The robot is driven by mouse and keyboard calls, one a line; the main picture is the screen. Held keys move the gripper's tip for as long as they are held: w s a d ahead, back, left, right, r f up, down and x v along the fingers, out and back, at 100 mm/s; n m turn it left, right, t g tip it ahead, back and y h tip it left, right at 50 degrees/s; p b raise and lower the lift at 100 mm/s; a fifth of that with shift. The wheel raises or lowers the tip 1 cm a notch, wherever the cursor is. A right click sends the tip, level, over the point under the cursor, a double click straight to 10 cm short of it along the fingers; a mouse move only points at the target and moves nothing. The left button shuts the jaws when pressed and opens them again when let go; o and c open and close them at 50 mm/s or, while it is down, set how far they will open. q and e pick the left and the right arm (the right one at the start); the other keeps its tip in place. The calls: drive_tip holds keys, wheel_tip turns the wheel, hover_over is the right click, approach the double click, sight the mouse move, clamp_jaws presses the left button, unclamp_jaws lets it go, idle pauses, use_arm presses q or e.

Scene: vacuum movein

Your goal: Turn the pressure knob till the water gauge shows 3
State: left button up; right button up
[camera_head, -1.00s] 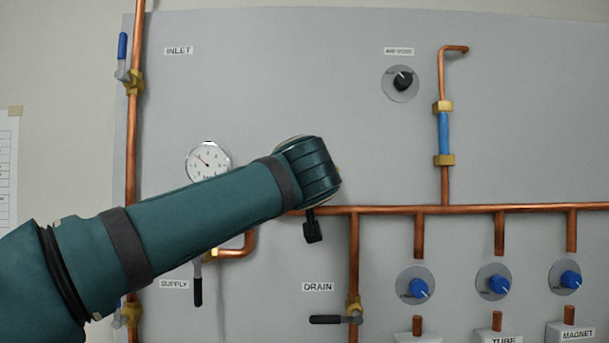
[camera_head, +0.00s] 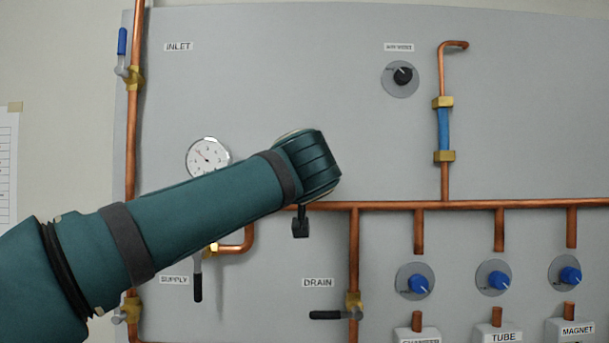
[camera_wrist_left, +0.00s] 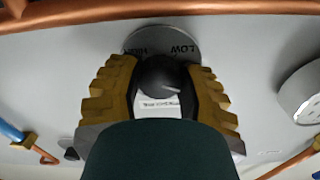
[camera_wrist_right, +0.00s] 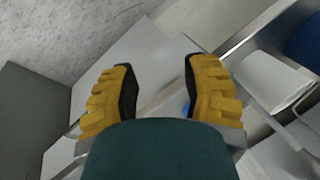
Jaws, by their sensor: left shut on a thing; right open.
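The black pressure knob (camera_wrist_left: 156,76) sits on a round grey plate marked LOW and HIGH (camera_wrist_left: 165,38) in the left wrist view. My left gripper (camera_wrist_left: 163,70) is shut on the knob, one yellow finger on each side of it. In the head view my left arm hides the knob and the fingers. My right gripper (camera_wrist_right: 158,66) is open and empty in the right wrist view, away from the panel.
Copper pipes (camera_head: 470,206) cross the grey panel. A black air knob (camera_head: 402,75) is at the upper right, and blue knobs (camera_head: 497,281) line the lower right. The drain valve handle (camera_head: 326,315) and supply handle (camera_head: 198,285) are below my arm.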

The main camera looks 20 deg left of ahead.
use_arm(q)
drive_tip(key=m, duration=0.6)
drive_tip(key=shift+m, duration=0.3)
drive_tip(key=m, duration=0.3)
drive_tip(key=shift+p, duration=0.4)
drive_tip(key=shift+m+p, duration=0.45)
drive_tip(key=shift+m, duration=1.65)
drive_tip(key=o, duration=1.2)
drive_tip(key=shift+f, duration=0.1)
